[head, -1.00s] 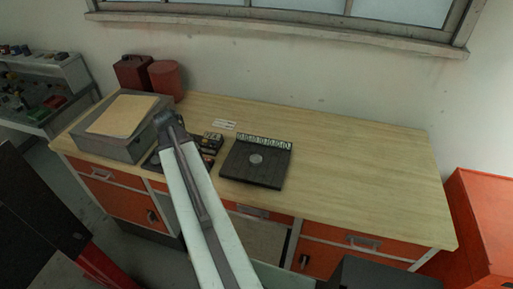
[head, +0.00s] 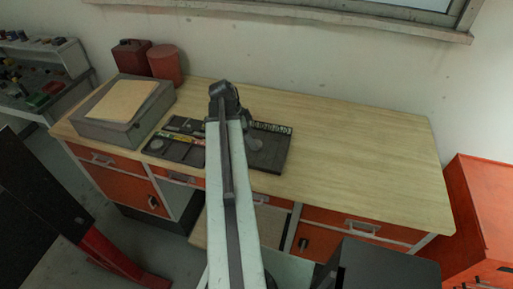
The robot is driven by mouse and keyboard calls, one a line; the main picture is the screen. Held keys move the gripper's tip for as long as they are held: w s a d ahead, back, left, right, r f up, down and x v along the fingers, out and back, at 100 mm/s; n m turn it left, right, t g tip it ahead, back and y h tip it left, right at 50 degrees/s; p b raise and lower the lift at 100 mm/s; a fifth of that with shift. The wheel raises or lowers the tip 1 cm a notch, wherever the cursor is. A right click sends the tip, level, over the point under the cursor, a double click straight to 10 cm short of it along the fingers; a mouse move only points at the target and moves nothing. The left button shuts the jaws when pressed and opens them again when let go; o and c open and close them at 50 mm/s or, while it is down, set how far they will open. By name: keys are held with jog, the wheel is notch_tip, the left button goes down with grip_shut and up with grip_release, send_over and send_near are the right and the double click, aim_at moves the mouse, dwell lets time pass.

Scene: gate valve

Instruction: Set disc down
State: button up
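A row of small pale marked items runs along the tray's back edge. My arm reaches up over the bench from the bottom of the view. Its dark end, with my gripper (head: 225,95), is above the back of the bench, left of the disc. The fingers are too hidden to show whether they are open or hold anything.
A second dark tray (head: 176,151) with small parts, some yellow and red, is left of my arm. A grey box (head: 107,128) stands at the bench's left, with red containers (head: 164,61) behind. The bench's right half (head: 370,150) is clear. An orange cabinet (head: 490,210) stands at right.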

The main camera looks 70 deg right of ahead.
jog(key=b+x, duration=0.2)
jog(key=x, duration=0.2)
jog(key=shift+w+f+b, duration=0.1)
jog(key=shift+b, duration=0.25)
grip_shut()
